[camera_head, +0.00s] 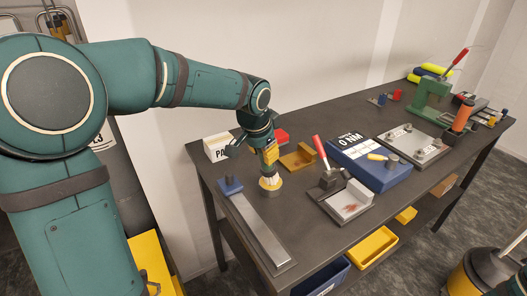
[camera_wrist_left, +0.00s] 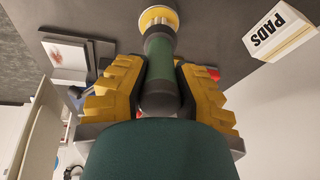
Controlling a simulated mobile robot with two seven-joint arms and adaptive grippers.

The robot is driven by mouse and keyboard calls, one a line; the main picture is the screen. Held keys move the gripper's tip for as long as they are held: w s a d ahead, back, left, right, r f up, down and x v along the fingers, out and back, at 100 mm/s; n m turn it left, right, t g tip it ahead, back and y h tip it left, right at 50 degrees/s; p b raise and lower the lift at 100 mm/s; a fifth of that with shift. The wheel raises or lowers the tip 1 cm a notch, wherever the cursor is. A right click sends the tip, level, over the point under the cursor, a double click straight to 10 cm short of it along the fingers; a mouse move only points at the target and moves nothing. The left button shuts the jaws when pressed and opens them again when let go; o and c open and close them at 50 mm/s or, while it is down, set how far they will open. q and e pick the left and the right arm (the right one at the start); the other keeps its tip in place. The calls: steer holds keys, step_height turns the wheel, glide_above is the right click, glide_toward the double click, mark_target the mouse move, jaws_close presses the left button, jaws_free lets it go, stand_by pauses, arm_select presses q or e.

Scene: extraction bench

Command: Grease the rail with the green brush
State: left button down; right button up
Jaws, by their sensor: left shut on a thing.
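My left gripper (camera_head: 268,161) is over the left part of the bench, its fingers pointing down. In the left wrist view its yellow fingers (camera_wrist_left: 157,85) are shut on the green handle of the brush (camera_wrist_left: 158,62). The brush's lower end meets a round yellow-rimmed, cream-coloured part (camera_wrist_left: 157,18); in the head view this shows low over the bench as a yellow disc (camera_head: 268,189). I cannot tell whether it is a pot or the brush's own head. The long grey rail (camera_head: 258,228) lies left of it, apart, with a blue block (camera_head: 230,186) at its far end. My right gripper is not in view.
A white PADS box (camera_head: 216,147) stands at the back left. An orange-brown block (camera_head: 298,158), a red-handled clamp fixture (camera_head: 329,180) and a blue case (camera_head: 372,168) stand to the right. A yellow bin (camera_head: 371,246) sits below the bench top.

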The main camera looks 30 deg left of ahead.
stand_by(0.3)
arm_select(q)
steer(key=shift+r+p, duration=2.75)
steer(key=shift+r, duration=0.75)
